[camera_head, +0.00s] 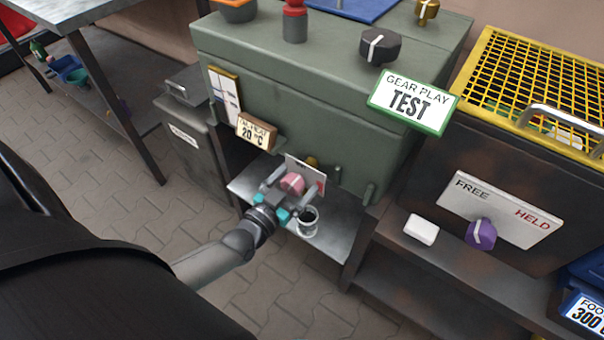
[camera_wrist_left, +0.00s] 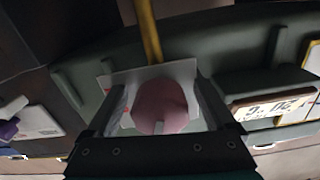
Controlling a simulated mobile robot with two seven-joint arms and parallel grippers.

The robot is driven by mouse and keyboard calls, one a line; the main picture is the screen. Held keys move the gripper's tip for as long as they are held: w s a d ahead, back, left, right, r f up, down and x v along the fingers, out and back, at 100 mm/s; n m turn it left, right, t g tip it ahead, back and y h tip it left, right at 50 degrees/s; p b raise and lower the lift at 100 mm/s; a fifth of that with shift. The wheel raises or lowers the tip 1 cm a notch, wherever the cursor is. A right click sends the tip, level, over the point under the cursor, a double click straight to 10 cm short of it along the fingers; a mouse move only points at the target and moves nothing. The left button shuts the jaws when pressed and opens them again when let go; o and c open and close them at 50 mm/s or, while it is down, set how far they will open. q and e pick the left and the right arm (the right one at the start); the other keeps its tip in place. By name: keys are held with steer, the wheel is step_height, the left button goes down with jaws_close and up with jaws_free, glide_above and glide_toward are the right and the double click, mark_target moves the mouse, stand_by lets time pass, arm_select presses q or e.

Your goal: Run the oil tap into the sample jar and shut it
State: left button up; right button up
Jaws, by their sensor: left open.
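The oil tap's pink round knob (camera_head: 292,183) sits in front of a small white plate (camera_head: 318,181) on the lower front of the green gearbox housing. In the left wrist view the pink knob (camera_wrist_left: 161,106) lies between the two fingers of my left gripper. My left gripper (camera_head: 287,187) is open around the knob; I cannot tell if a finger touches it. A brass part (camera_head: 312,162) shows behind the plate. The sample jar (camera_head: 307,221), small and clear with dark contents or shadow inside, stands on the grey shelf below the tap. My right gripper is not in view.
The metal shelf (camera_head: 335,245) has bare room right of the jar. A sign reading 20 °C (camera_head: 256,131) hangs left of the tap. A dark bench with a purple knob (camera_head: 481,234) and a white block (camera_head: 421,230) stands at right. A grey bin (camera_head: 190,130) stands left.

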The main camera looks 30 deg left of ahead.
arm_select(q)
steer(key=shift+c, duration=0.2)
steer(key=c, duration=1.3)
steer(key=shift+n, duration=0.6)
steer(key=shift+n+p, duration=0.35)
steer(key=shift+n, duration=0.05)
steer(key=shift+d+n, duration=0.1)
steer(key=shift+n, duration=1.2)
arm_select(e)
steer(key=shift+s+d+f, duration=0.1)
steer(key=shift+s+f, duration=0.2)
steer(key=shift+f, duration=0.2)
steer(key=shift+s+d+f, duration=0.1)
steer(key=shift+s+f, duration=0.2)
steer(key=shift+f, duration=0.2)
arm_select(q)
steer(key=o, duration=1.3)
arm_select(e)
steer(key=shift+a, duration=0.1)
arm_select(q)
steer(key=shift+o, duration=0.2)
steer(key=shift+s, duration=0.2)
